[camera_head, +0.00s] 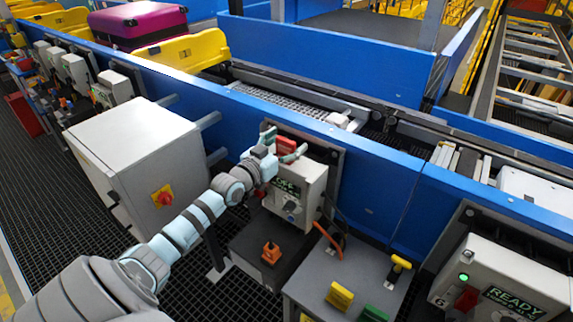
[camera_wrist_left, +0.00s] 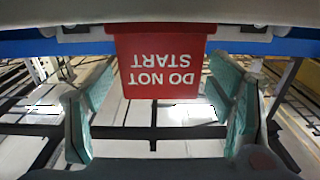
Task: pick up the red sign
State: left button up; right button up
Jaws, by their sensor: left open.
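The red sign (camera_head: 286,145), lettered "DO NOT START" and upside down in the left wrist view (camera_wrist_left: 160,62), is at the top of a white control box (camera_head: 303,184) whose display reads "OFF". My left gripper (camera_head: 282,148) is at the top of that box, with its fingertips on either side of the sign in the head view. In the left wrist view the gripper (camera_wrist_left: 162,88) is open, and the sign shows between and beyond the teal fingers. I cannot tell whether a finger touches it. My right gripper is not in view.
A blue conveyor wall (camera_head: 381,180) runs behind the box. A white cabinet (camera_head: 130,150) stands left of my left arm. A grey table (camera_head: 357,285) with yellow and green signs is in front, and another control box (camera_head: 500,280) reading "READY" is at the right.

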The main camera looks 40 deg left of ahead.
pick_arm(q)
jog(key=shift+r, duration=0.25)
jog(key=c, duration=1.3)
jog(key=shift+c, duration=0.2)
